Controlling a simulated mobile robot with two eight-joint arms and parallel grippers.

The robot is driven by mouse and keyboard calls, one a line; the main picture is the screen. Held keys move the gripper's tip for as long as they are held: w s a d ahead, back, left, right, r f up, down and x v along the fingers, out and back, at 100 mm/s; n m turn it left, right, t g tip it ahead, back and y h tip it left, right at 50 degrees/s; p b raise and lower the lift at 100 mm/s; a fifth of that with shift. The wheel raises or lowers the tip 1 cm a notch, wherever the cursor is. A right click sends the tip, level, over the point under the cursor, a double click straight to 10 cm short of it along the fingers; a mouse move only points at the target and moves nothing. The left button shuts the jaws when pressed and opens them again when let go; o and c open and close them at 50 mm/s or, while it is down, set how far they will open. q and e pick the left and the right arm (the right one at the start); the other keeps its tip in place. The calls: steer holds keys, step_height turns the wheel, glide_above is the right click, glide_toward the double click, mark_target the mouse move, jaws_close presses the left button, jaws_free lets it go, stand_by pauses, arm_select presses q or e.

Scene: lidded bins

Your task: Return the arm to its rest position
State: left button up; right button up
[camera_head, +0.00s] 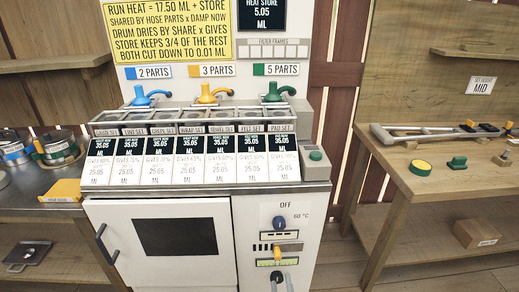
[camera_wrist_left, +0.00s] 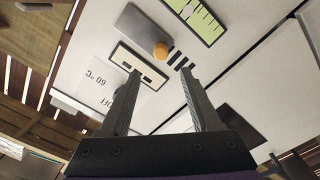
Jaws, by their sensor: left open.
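Beyond the fingertips is the white panel with an orange knob (camera_wrist_left: 160,50) and a green scale (camera_wrist_left: 197,20). I cannot tell whether the fingers touch the panel. My right gripper is in neither view.
The white machine (camera_head: 210,187) stands in the middle, with a door (camera_head: 165,245) at its lower left. A wooden bench (camera_head: 400,180) with small parts is at right. A counter with tins (camera_head: 57,147) is at left. Wooden floor shows between machine and bench.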

arm_select(q)
steer(key=w+a+r+m+g+h, duration=0.1)
steer(key=w+r+m+h, duration=0.1)
steer(key=r, duration=0.3)
steer(key=w+a+r+m+h, duration=0.1)
steer(key=r+m+h, duration=0.1)
steer(key=r, duration=0.3)
steer(key=s+a+r+m+g+h, duration=0.2)
steer(key=s+a+r+m+g, duration=0.2)
steer(key=a+r, duration=0.2)
steer(key=s+a+f+g+y, duration=0.2)
steer(key=s+a+g+y, duration=0.15)
steer(key=s+a, duration=0.85)
steer(key=s+a+f+g+y, duration=0.1)
steer(key=s+a+g+y, duration=0.4)
steer(key=s, duration=1.1)
step_height(320, 180, up, 23)
steer(key=w+a+h+p, duration=0.1)
steer(key=a+h+p, duration=0.1)
steer(key=p, duration=1.9)
steer(key=shift+w+a+m+t, duration=0.25)
steer(key=shift+w+m+t, duration=0.15)
steer(key=shift+t, duration=0.05)
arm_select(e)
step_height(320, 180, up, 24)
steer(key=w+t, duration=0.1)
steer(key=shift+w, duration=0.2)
arm_select(q)
steer(key=shift+h, duration=0.25)
